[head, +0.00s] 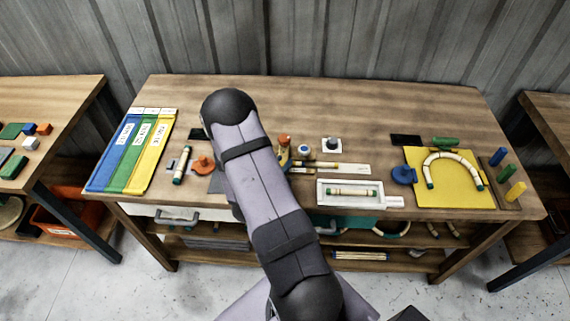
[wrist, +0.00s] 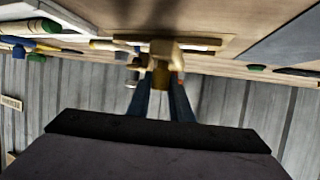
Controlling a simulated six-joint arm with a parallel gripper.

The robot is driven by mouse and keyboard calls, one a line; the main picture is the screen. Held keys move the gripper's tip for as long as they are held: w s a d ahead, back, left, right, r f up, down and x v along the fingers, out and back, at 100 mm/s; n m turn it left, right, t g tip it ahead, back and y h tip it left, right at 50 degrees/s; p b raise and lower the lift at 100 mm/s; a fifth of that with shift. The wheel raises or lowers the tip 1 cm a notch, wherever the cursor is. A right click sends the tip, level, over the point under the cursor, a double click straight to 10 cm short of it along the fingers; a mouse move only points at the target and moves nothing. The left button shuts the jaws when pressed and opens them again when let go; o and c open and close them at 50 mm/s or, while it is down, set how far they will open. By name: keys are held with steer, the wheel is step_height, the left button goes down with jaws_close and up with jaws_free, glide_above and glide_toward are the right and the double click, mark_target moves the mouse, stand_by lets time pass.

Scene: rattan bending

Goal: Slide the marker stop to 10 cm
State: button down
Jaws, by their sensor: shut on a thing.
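My gripper (wrist: 161,92) shows in the wrist view as two dark blue fingers closed on a small yellow-tan block, which I take to be the marker stop (wrist: 161,73). A wider tan part of it rises just beyond the fingertips, by a long pale strip (wrist: 200,46). No scale marks are readable, so the stop's position in centimetres cannot be told.
A white tray (head: 322,201) with a rattan piece (head: 353,191) lies right of the arm at the front. A yellow board (head: 455,199) with a bent rattan arch (head: 453,157) is farther right. Coloured strips (head: 128,152) lie at left. The back of the workbench (head: 370,100) is clear.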

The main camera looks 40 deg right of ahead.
steer(key=w+a, duration=0.3)
steer(key=w, duration=0.1)
steer(key=shift+a+b, duration=0.35)
steer(key=shift+a, duration=0.05)
steer(key=c, duration=1.6)
jaws_free()
steer(key=shift+w+a, duration=0.1)
steer(key=shift+a, duration=0.05)
steer(key=shift+b+v, duration=1.15)
steer(key=shift+v, duration=2.55)
